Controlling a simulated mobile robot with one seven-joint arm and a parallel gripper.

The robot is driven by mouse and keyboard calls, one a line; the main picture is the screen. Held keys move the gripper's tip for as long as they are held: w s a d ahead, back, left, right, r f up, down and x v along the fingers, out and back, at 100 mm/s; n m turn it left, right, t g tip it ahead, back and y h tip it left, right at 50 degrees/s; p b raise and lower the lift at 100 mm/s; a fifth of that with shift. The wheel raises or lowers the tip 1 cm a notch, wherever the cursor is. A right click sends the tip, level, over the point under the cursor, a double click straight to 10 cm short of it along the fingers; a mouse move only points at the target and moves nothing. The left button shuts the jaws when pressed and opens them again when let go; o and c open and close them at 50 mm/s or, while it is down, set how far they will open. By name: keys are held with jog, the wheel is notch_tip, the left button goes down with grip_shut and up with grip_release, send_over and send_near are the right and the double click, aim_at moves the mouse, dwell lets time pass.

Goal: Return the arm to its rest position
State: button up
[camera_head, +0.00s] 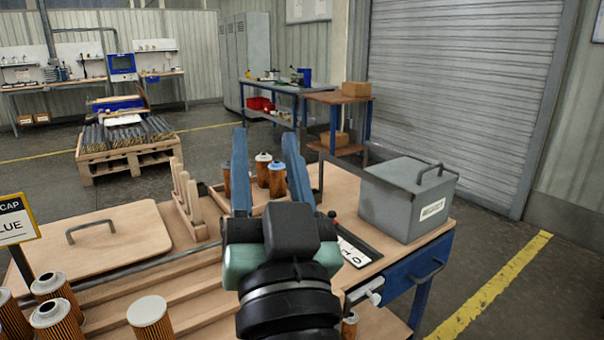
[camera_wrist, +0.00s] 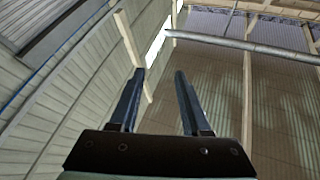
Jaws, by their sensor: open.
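My gripper (camera_head: 267,165) is raised in front of the body camera, with its two blue fingers spread apart and pointing up and away. Nothing is held between them. In the wrist view my gripper (camera_wrist: 155,82) is also open and empty, with only walls and ceiling beyond it. Several filter cartridges (camera_head: 263,168) with orange pleats stand in a wooden tray behind the fingers, partly hidden by them. More filter cartridges (camera_head: 150,318) stand at the lower left on a stepped wooden rack.
A grey lidded box (camera_head: 405,200) stands on the right of the bench. A wooden board with a handle (camera_head: 95,240), a peg rack (camera_head: 186,200) and a sign (camera_head: 14,222) are at left. A loaded pallet (camera_head: 125,160) stands on the floor beyond. The air around the fingers looks clear.

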jog(key=s+d+r+t+h+p, duration=0.1)
jog(key=s+d+r+t+h, duration=0.1)
jog(key=s+r, duration=0.45)
jog(key=s+d+r+t+h+p, duration=0.1)
jog(key=s+r+t+h, duration=0.2)
jog(key=r, duration=0.6)
notch_tip(320, 180, up, 18)
jog(key=p, duration=1.8)
jog(key=shift+w+g+y+p, duration=0.3)
jog(key=shift+w+p, duration=0.1)
jog(key=shift+d, duration=0.1)
